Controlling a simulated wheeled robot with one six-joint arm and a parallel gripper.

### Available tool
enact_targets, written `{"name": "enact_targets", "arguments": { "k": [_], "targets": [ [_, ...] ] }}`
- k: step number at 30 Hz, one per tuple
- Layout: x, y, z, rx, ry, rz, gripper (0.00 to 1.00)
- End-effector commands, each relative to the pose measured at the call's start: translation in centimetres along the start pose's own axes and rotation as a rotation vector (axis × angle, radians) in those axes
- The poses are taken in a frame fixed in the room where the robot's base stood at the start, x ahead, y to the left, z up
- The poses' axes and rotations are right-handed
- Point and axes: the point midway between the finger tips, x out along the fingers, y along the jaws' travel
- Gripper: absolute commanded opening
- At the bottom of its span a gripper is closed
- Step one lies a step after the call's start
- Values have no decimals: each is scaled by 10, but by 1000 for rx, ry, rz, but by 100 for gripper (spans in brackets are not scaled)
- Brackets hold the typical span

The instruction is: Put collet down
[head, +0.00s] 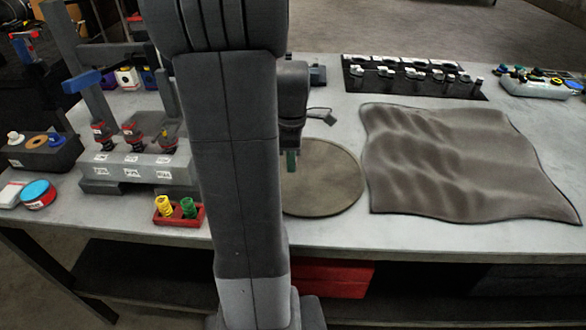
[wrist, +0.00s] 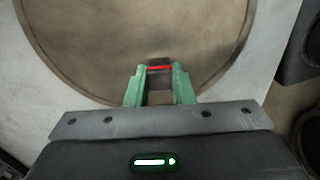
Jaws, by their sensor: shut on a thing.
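My gripper (wrist: 159,70) has green fingers, which close on a small dark piece with a red band, apparently the collet (wrist: 159,63). The collet sits between the fingertips in the wrist view, over the round brown mat (wrist: 90,45). In the head view my gripper (head: 291,161) points down above the left part of the round mat (head: 335,185). The collet cannot be made out there. I cannot tell whether it touches the mat.
A wavy brown cloth (head: 450,165) lies right of the mat. A black rack (head: 410,75) stands behind it. A red tray (head: 190,221) with yellow and green pieces and a grey block (head: 135,170) with red-topped parts are left of my arm. The round mat looks bare.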

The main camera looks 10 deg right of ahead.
Motion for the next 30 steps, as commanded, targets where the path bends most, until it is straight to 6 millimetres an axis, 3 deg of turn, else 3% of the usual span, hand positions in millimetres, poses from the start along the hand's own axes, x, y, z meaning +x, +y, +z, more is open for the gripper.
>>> {"name": "enact_targets", "arguments": {
  "k": [6,19,20,23,30],
  "targets": [
    [31,-1,0,0,-1,-5,0],
    [38,-1,0,0,0,-2,0],
    [38,-1,0,0,0,-2,25],
    [37,-1,0,0,0,-2,43],
    [37,-1,0,0,0,-1,43]
  ]
}}
